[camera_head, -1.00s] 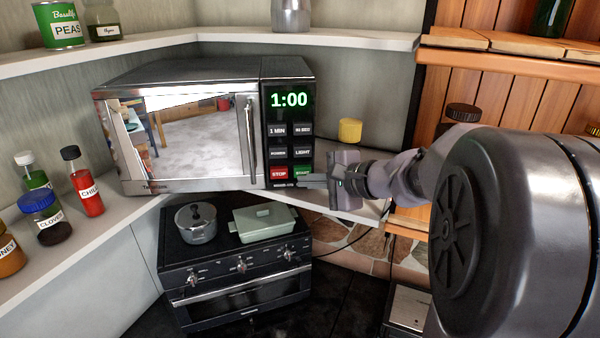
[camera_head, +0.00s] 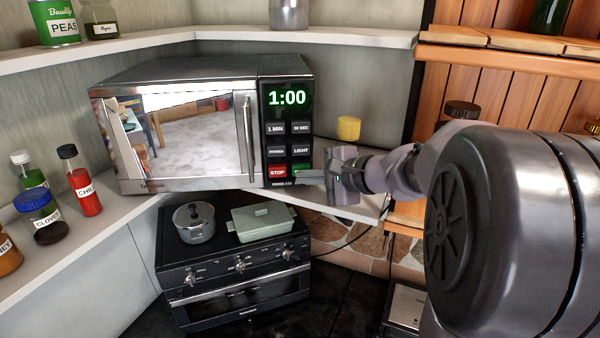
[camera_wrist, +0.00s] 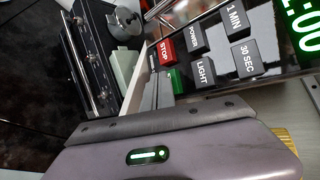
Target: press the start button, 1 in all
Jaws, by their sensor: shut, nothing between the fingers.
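The microwave (camera_head: 180,128) stands on the corner shelf with its door shut. Its display (camera_head: 287,98) reads 1:00 in green. The green start button (camera_head: 300,168) is at the lower right of the keypad, beside the red STOP button (camera_head: 277,172). My gripper (camera_head: 298,175) is shut and empty, coming from the right with its tips at the start button's lower part, partly covering it. I cannot tell whether they touch it. In the wrist view the green button (camera_wrist: 173,80) shows beside the red STOP button (camera_wrist: 165,51), partly hidden by my gripper.
A yellow-lidded jar (camera_head: 348,129) stands behind my gripper. A small stove (camera_head: 235,270) with a pot (camera_head: 194,222) and a green dish (camera_head: 262,222) sits below. Spice jars, including a chili bottle (camera_head: 82,183), stand on the left shelf. A wooden panel is at right.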

